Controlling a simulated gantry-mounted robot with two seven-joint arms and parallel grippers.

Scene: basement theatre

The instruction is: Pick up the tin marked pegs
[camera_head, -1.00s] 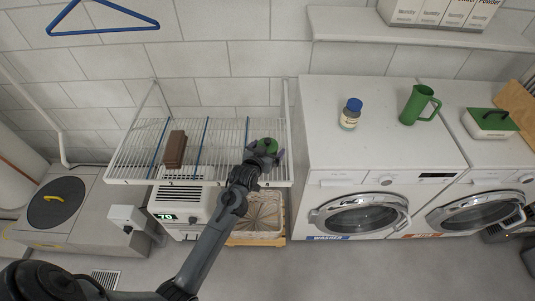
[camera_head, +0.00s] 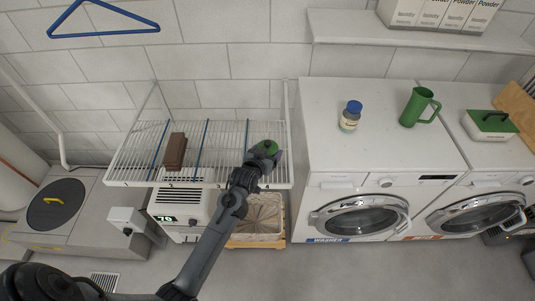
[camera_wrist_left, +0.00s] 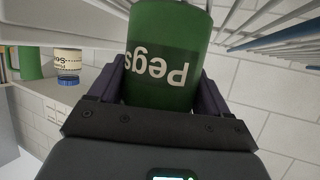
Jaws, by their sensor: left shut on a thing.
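The green tin with a "Pegs" label shows large in the left wrist view (camera_wrist_left: 165,65), between the two fingers of my left gripper (camera_wrist_left: 163,90). The lettering is upside down in that view. I cannot tell whether the tin touches the rack. My right gripper is not in view.
A brown block (camera_head: 175,151) sits on the rack's left part. Right of the rack, the washer top holds a blue-capped jar (camera_head: 350,116) and a green jug (camera_head: 419,106). A basket (camera_head: 262,216) stands below the rack.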

